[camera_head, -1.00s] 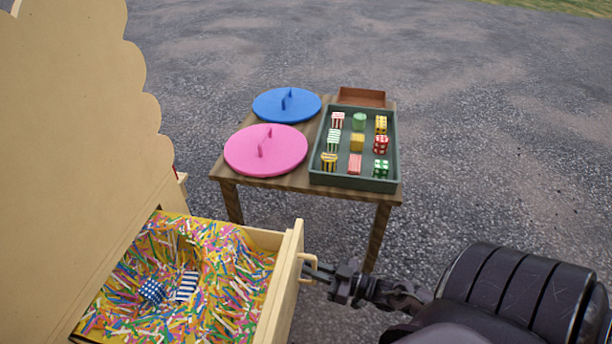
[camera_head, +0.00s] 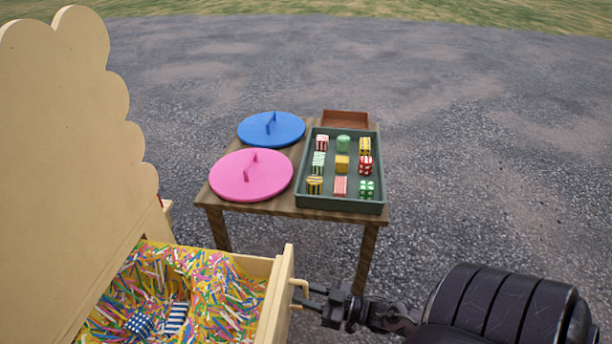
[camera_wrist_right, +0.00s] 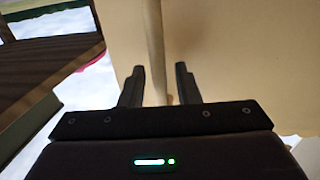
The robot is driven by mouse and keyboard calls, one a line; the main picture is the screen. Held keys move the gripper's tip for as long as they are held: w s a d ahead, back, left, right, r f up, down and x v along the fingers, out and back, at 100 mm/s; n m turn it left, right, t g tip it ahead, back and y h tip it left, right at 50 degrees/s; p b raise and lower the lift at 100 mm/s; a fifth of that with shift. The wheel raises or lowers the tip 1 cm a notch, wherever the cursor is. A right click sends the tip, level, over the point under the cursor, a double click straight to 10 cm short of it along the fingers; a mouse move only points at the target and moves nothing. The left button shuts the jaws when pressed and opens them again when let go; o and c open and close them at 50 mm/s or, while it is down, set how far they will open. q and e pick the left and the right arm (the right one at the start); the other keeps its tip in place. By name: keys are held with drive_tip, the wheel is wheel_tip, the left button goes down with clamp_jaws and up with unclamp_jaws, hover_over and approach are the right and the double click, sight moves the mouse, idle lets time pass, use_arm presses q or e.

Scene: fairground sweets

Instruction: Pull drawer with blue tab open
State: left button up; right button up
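The drawer (camera_head: 276,305) stands pulled out from the cream sweets stand, its inside full of coloured paper shreds. Its handle (camera_head: 299,284) is on the outer face of the drawer front. No blue tab shows on the part I see. My right gripper (camera_head: 310,297) is at the handle, reaching in from the right. In the right wrist view the two fingers (camera_wrist_right: 160,78) are parted, with the handle bar (camera_wrist_right: 154,40) passing between them. A gap shows beside the bar, so they do not look clamped. My left gripper is not in view.
A blue dotted cube (camera_head: 140,324) and a blue striped sweet (camera_head: 176,317) lie in the shreds. Beyond stands a wooden table (camera_head: 288,203) with a pink lid (camera_head: 235,180), a blue lid (camera_head: 255,132), a green tray (camera_head: 301,193) of sweets and a brown box (camera_head: 345,118). Asphalt right is clear.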

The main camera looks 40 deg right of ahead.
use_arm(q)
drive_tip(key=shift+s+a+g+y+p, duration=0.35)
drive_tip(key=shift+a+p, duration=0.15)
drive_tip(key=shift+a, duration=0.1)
use_arm(e)
drive_tip(key=v, duration=0.7)
drive_tip(key=shift+s+d, duration=0.15)
drive_tip(key=shift+s, duration=0.2)
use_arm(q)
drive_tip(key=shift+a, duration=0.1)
